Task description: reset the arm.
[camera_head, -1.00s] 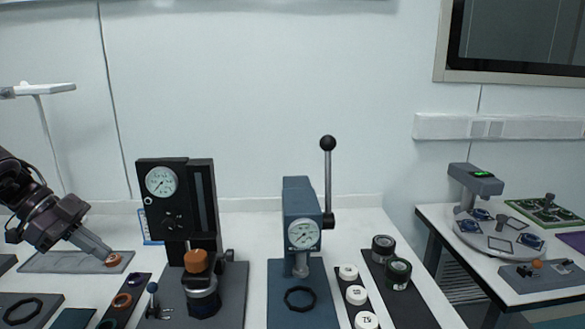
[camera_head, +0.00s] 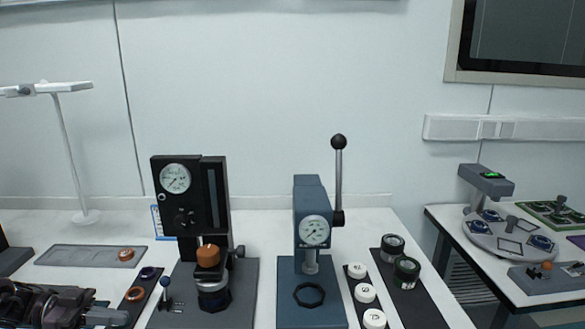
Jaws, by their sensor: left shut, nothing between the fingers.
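My left arm comes in low at the left edge. Its gripper (camera_head: 112,317) is shut and empty, pointing right near the bottom of the picture. It is apart from the copper-coloured ring (camera_head: 126,254), which lies at the right end of a flat grey tray (camera_head: 75,256) behind it. The arm covers part of the table front at the lower left. My right gripper is not in view.
A black gauge stand (camera_head: 217,190) with an orange-topped part and a blue lever press (camera_head: 308,200) stand mid-table. A dark strip with rings (camera_head: 140,300) lies close right of the gripper. White caps (camera_head: 365,294) and dark jars (camera_head: 406,270) are farther right. A lamp (camera_head: 67,150) stands at back left.

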